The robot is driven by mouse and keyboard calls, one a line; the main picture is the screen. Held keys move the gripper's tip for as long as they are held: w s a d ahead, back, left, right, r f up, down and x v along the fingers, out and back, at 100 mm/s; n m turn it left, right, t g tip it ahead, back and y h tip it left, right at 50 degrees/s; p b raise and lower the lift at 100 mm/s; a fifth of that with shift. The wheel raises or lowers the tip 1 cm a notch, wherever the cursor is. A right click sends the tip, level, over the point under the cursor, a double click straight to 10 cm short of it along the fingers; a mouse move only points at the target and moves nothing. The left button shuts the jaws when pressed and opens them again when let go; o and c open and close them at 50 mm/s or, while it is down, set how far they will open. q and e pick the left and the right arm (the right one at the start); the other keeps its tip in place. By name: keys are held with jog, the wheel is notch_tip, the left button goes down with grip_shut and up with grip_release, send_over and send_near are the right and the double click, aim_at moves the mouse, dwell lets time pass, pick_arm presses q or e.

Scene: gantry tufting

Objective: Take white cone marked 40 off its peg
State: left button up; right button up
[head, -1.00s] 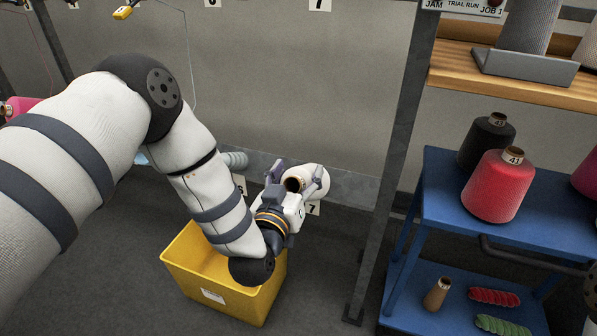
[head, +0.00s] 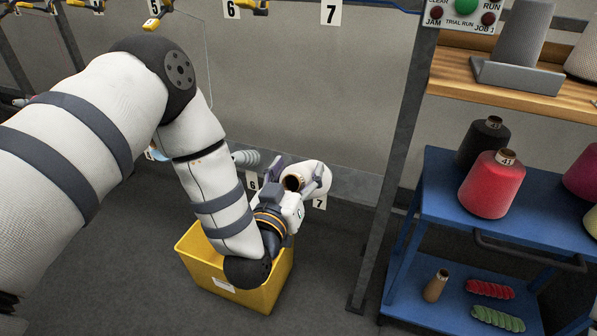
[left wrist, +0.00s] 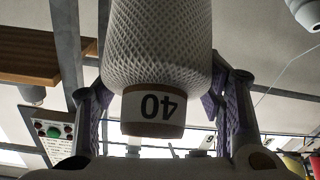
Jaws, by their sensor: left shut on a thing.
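The white cone marked 40 (left wrist: 157,45) is between the two fingers of my left gripper (left wrist: 164,98) in the left wrist view, its brown tube end with the printed 40 facing the palm. In the head view the cone (head: 317,174) shows beyond my left gripper (head: 305,184), near the low rail by the lower 7 label. The gripper is shut on it. The peg is hidden behind the cone, so I cannot tell whether the cone is still on it. My right gripper is not in view.
A yellow bin (head: 262,290) stands on the floor below my left forearm. A grey cone (head: 246,158) sits at the rail to the left. A grey post (head: 392,150) and a blue cart (head: 440,205) with a red cone (head: 490,186) and a black cone (head: 482,143) stand right.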

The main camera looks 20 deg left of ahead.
aim_at(290, 174)
pick_arm(q)
jog(key=shift+s+r, duration=0.6)
jog(key=shift+s, duration=0.3)
jog(key=shift+s+r, duration=0.55)
jog(key=shift+s, duration=0.3)
